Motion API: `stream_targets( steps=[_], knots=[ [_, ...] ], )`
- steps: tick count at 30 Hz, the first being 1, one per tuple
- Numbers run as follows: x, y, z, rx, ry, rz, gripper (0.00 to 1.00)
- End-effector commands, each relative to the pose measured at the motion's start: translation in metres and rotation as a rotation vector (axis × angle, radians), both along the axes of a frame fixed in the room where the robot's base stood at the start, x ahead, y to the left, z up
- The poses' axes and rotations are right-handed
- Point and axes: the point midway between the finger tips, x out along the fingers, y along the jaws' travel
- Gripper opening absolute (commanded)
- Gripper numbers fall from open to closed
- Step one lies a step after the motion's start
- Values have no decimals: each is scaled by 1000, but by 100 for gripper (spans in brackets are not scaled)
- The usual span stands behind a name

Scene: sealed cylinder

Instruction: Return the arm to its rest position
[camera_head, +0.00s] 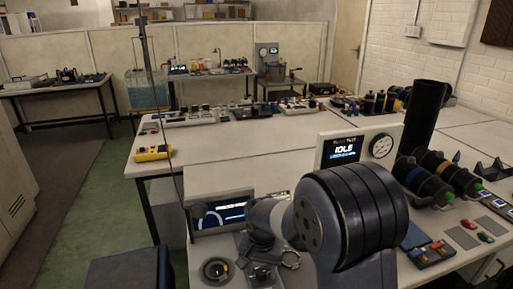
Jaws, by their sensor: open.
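My arm (345,215) reaches in from the lower right, its large dark joint filling much of the foreground.
A panel reading IDLE (343,150) with a dial (381,146) stands behind my arm. A tall black cylinder (425,115) rises to its right, near dark banded cylinders (424,176). A lit screen (220,214) and a round dark ring (216,269) are left of my wrist. Green floor lies left.

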Motion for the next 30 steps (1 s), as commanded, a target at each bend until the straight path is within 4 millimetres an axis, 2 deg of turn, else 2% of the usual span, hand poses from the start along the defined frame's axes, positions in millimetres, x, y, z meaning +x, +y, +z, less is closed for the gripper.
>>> stream_targets(
  steps=[30],
  knots=[
    [0,0,0,0,0,831,49]
  ],
)
